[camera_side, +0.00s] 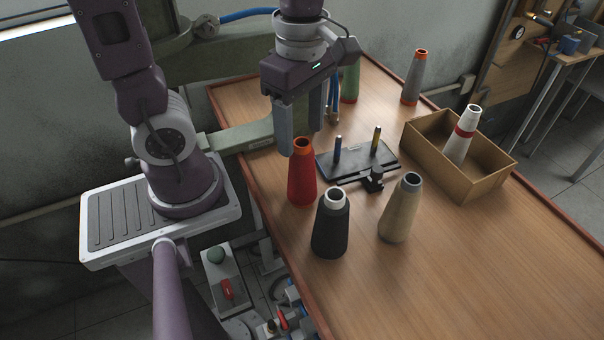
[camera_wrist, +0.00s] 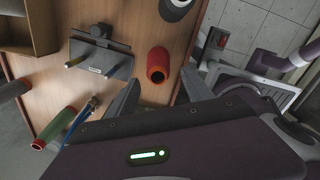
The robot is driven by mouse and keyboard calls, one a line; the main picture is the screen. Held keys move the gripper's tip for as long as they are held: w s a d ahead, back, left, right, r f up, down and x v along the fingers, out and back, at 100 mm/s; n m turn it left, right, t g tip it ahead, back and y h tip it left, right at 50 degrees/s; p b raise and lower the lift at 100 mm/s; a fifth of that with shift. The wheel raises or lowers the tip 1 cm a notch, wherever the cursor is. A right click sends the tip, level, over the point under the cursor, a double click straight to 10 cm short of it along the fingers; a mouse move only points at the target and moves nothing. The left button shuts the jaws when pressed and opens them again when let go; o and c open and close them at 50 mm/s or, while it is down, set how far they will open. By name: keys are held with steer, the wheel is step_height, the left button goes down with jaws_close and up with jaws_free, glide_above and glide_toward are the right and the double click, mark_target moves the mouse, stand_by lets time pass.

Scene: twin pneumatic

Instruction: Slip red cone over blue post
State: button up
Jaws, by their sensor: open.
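The red cone (camera_side: 302,178) stands upright on the table, with an orange top rim. In the wrist view the red cone (camera_wrist: 158,62) shows just beyond the fingertips. My gripper (camera_side: 302,132) is open and empty, above and slightly behind the red cone; its fingers also show in the wrist view (camera_wrist: 160,95). The blue post (camera_side: 337,148) stands bare on the left of a dark base plate (camera_side: 357,167), right of the red cone. A yellow post (camera_side: 375,140) stands bare on the plate's right. In the wrist view the plate (camera_wrist: 100,60) lies left of the red cone.
A black cone (camera_side: 331,225) and a beige cone (camera_side: 401,207) stand in front. A green cone (camera_side: 350,82) and a grey cone (camera_side: 412,78) stand behind. A cardboard box (camera_side: 490,187) at right holds a white cone with a red band (camera_side: 462,138). The table's right front is clear.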

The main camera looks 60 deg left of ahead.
mark_target(302, 145)
step_height(302, 145, down, 4)
steer(key=shift+w+a+f, duration=0.1)
steer(key=shift+a, duration=0.05)
jaws_close()
